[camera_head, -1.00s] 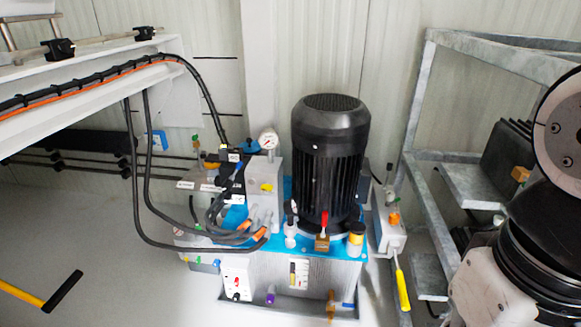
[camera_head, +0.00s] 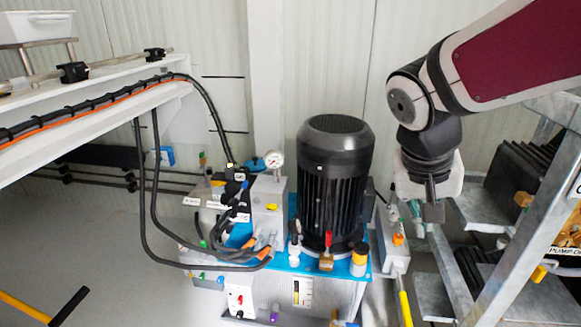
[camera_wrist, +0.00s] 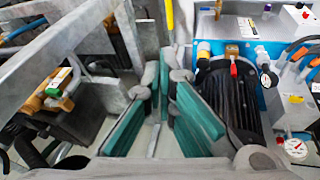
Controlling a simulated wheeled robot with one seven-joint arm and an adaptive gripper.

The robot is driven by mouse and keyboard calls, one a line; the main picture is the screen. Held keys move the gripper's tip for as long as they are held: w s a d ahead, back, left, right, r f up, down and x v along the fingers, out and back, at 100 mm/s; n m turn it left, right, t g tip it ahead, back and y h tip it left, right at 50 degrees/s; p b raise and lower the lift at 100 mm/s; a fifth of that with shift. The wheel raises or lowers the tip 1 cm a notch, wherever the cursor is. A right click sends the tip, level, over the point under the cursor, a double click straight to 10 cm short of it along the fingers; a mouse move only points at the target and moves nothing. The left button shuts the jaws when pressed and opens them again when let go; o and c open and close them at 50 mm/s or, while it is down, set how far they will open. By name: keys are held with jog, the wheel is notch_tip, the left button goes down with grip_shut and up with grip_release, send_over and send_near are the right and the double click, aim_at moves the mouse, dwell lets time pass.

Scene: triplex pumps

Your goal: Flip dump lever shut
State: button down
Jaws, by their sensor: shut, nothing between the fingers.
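A red lever (camera_head: 327,239) on a brass valve (camera_head: 326,261) stands at the front of the black motor (camera_head: 334,170); it also shows in the wrist view (camera_wrist: 234,68). A yellow handle (camera_head: 405,310) hangs at the right of the pump unit and shows at the top of the wrist view (camera_wrist: 169,15). I cannot tell which of these is the dump lever.
A galvanized frame (camera_head: 540,210) with shelves stands close on the right, near my gripper. A brass valve with a green-and-white part (camera_wrist: 57,85) shows at left in the wrist view. Black hoses (camera_head: 152,190) hang left of the motor. A yellow bar with a black end (camera_head: 65,308) is at lower left.

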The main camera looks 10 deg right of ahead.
jog(key=w+f+t, duration=0.1)
jog(key=w+f, duration=0.1)
jog(key=w, duration=0.8)
jog(key=t+y+p, duration=0.2)
jog(key=p, duration=0.2)
send_over(328, 243)
jog(key=s, duration=0.2)
notch_tip(328, 243, down, 18)
jog(key=shift+r+m, duration=0.25)
jog(key=shift+m, duration=0.15)
jog(key=b+x, duration=0.2)
jog(key=x, duration=0.8)
jog(key=shift+w+d+r, duration=0.1)
jog(key=shift+w+d, duration=0.05)
jog(key=shift+d, duration=0.05)
jog(key=shift+a+t+h+b, duration=0.1)
jog(key=shift+t+h+b, duration=0.2)
jog(key=shift+t, duration=0.1)
